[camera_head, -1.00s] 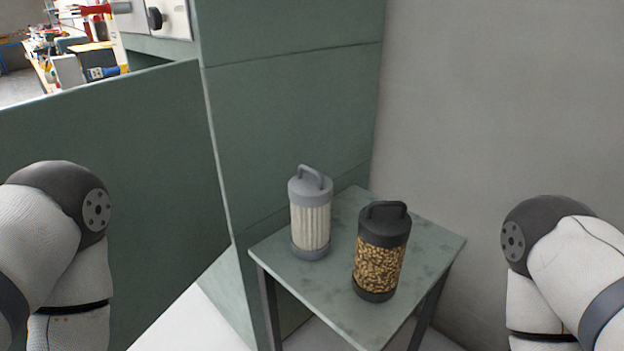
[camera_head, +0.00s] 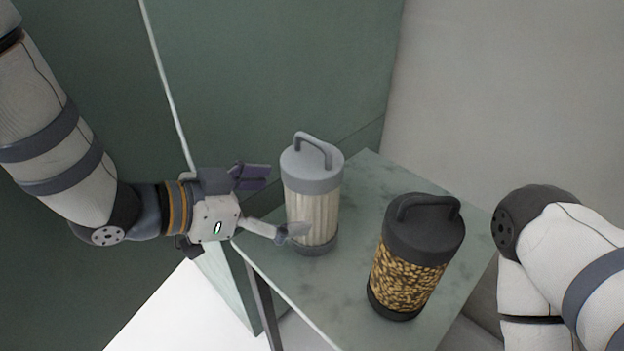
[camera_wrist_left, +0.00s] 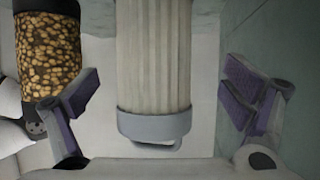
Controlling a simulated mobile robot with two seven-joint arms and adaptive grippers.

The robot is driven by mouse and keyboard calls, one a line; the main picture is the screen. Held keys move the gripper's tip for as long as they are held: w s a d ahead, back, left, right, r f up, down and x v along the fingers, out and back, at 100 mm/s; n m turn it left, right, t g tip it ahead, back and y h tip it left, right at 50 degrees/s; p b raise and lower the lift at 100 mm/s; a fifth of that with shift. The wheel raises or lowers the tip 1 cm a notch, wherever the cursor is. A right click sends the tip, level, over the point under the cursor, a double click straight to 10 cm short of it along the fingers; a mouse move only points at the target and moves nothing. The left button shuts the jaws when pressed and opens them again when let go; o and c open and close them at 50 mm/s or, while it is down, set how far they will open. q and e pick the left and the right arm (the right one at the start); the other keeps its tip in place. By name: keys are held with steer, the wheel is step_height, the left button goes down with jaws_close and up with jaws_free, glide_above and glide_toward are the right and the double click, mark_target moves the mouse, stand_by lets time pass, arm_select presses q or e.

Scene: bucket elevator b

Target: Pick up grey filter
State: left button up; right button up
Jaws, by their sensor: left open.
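The grey filter (camera_head: 312,190) stands upright on a small table, with a grey cap, a looped handle on top and pale pleated sides. My left gripper (camera_head: 272,205) is open just to its left, with one finger behind and the other in front of its lower left side. In the left wrist view the filter (camera_wrist_left: 154,60) lies between the two open fingers (camera_wrist_left: 160,108), with a gap on each side. My right arm shows at the right edge of the head view, but its gripper is out of view.
A black-capped filter (camera_head: 415,250) filled with brown pellets stands on the table (camera_head: 365,175) to the right of the grey one. It also shows in the left wrist view (camera_wrist_left: 48,55). A green panel (camera_head: 270,70) and a grey wall (camera_head: 510,90) stand behind the table.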

arm_select(q)
steer(key=x, duration=0.4)
steer(key=s+b+x, duration=0.1)
steer(key=x, duration=0.1)
steer(key=shift+f, duration=0.4)
steer(key=shift+w+d, duration=0.25)
steer(key=c, duration=1.6)
